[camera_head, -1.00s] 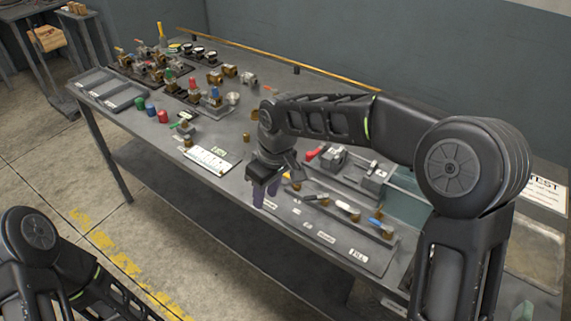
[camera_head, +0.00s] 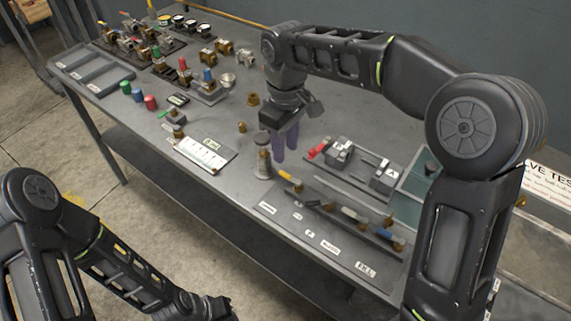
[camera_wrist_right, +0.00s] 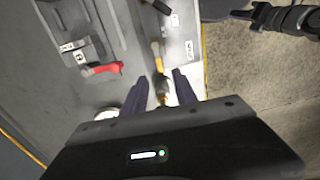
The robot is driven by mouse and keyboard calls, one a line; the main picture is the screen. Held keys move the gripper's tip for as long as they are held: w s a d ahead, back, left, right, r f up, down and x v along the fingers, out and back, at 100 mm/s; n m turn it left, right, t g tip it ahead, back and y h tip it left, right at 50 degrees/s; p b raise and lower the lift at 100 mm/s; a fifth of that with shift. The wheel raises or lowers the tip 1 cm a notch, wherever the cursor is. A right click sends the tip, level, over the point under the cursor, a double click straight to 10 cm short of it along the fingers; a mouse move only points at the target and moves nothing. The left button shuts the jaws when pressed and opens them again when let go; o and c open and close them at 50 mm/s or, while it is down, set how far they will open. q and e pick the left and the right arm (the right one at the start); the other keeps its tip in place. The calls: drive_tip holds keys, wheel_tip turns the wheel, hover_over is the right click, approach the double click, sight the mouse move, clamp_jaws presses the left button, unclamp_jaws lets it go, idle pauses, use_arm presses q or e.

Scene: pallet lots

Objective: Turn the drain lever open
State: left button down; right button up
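A row of small valves with coloured levers stands on a labelled plate (camera_head: 275,215) at the bench's front. The yellow lever (camera_head: 290,181) is at its left end, a blue one (camera_head: 384,235) at its right end. One label reads FILL; I cannot tell which lever is the drain one. My right gripper (camera_head: 286,146) is open above the bench, behind the yellow lever. In the right wrist view, the yellow lever (camera_wrist_right: 156,56) and its brass end show between the spread fingers (camera_wrist_right: 157,88), apparently untouched. My left gripper (camera_head: 212,308) is low at the front; its fingers are unclear.
A grey clamp with a red handle (camera_head: 318,150) stands right of my right gripper. A round metal post (camera_head: 263,165) stands close by its left side. A white card (camera_head: 205,152) and several brass fittings lie further left.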

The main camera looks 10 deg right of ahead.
sight(286, 174)
drive_tip(key=shift+f+p, duration=0.45)
drive_tip(key=shift+f, duration=3.55)
drive_tip(key=shift+c, duration=0.2)
clamp_jaws()
